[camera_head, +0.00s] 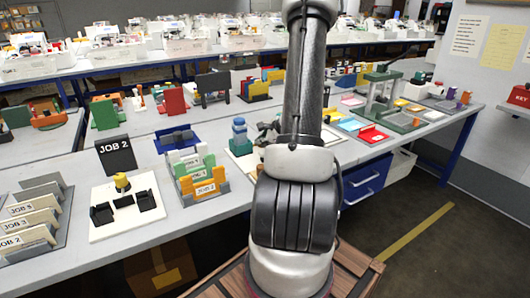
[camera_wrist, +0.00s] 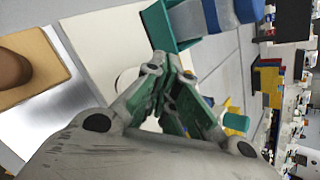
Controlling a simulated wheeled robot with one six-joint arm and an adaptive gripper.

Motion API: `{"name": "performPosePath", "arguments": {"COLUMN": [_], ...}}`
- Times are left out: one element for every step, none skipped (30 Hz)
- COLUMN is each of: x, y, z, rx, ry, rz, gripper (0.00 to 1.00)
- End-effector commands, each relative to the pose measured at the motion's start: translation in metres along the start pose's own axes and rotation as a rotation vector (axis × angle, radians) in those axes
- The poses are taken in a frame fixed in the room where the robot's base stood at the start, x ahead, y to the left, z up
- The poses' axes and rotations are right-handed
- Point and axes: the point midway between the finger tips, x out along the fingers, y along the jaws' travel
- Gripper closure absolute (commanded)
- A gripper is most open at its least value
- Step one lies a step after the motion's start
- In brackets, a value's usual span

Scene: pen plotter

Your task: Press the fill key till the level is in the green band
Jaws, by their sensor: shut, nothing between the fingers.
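My gripper (camera_wrist: 172,64) is shut and empty in the wrist view, its two fingertips together. A blue and grey stepped block (camera_wrist: 228,14) on a teal base (camera_wrist: 158,24) lies just beyond the fingertips. In the head view a blue stacked column (camera_head: 239,131) stands on the bench, left of my arm. A pale round part (camera_wrist: 126,80) shows partly behind a finger on a white plate (camera_wrist: 100,42); I cannot tell whether it is the fill key, or whether the fingers touch it. No level or green band can be made out. My arm hides much of this area in the head view.
In the wrist view a brown cylinder (camera_wrist: 12,68) stands on a tan board (camera_wrist: 45,62) at left, and a green cylinder (camera_wrist: 236,122) is right of the fingers. In the head view, coloured card holders (camera_head: 200,178) and a JOB 2 sign (camera_head: 115,155) stand on the bench at left.

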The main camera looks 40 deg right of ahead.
Motion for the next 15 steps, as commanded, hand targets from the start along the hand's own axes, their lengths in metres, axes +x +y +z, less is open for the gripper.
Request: {"name": "performPosePath", "arguments": {"x": [0.0000,0.0001,0.0004,0.0007,0.0012,0.0021,0.0028,0.0036,0.0047,0.0053,0.0057,0.0059,0.0059,0.0059,0.0058], "y": [0.0000,0.0001,0.0003,0.0007,0.0011,0.0018,0.0025,0.0031,0.0039,0.0043,0.0045,0.0046,0.0045,0.0045,0.0044], "z": [0.0000,-0.0001,-0.0003,-0.0006,-0.0010,-0.0016,-0.0022,-0.0028,-0.0035,-0.0039,-0.0041,-0.0042,-0.0042,-0.0042,-0.0042], "rx": [0.000,0.000,0.000,0.000,0.000,0.000,0.000,0.000,0.001,0.001,0.001,0.001,0.000,0.000,0.000], "ry": [0.000,0.000,0.000,0.000,0.000,0.000,0.000,0.000,0.000,0.000,0.000,0.000,0.000,0.000,0.000], "rz": [0.000,0.000,0.000,0.000,0.001,0.001,0.001,0.001,0.001,0.001,0.001,0.000,0.000,0.000,0.000], "gripper": [1.00,1.00,1.00,1.00,1.00,1.00,1.00,1.00,1.00,1.00,1.00,1.00,1.00,1.00,1.00]}}
